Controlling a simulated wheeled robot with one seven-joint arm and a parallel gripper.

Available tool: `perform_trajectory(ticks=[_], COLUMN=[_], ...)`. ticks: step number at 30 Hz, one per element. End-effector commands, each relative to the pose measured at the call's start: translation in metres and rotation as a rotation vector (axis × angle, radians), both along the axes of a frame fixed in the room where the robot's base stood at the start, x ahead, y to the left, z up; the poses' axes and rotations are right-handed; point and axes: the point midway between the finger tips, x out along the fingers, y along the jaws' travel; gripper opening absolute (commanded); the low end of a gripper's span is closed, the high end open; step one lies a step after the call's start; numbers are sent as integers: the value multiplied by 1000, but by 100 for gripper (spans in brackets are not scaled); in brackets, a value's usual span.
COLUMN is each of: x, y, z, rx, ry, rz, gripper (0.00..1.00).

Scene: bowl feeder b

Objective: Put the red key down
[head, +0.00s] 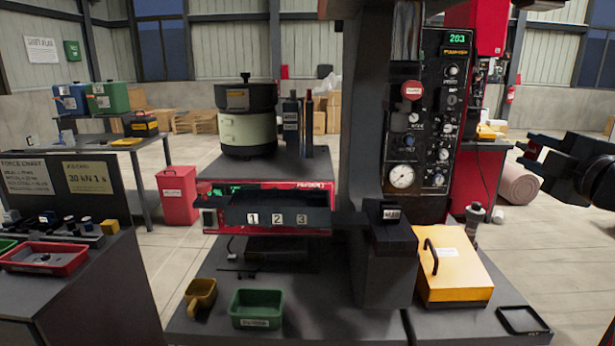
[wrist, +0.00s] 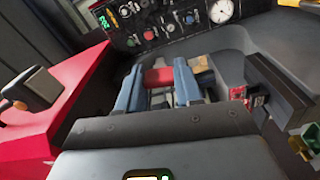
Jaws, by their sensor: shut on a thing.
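My gripper (wrist: 158,88) is shut on a red piece, which I take to be the red key (wrist: 158,76). In the wrist view the red piece lies between the two blue-grey fingers, and the fingers hide its ends. In the head view my gripper (head: 530,160) is in the air at the far right, above the floor and to the right of the press bench.
A yellow box (head: 455,272) with a black handle and a flat black tray (head: 523,320) are on the bench's right side. A green bin (head: 257,309) and a yellow scoop (head: 201,296) are at its front left. A red tray (head: 44,258) is on the left table.

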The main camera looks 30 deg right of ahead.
Motion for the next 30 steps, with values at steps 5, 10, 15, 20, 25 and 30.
perform_trajectory(ticks=[5,10,15,20,25,30], x=[5,12,20,30,38,44], y=[22,57,97,144,182,211], z=[-29,-74,-125,-183,-231,-267], rx=[5,10,10,10,5,3], ry=[2,6,7,8,7,5], rz=[29,75,130,193,245,283], gripper=[0,0,0,0,0,0])
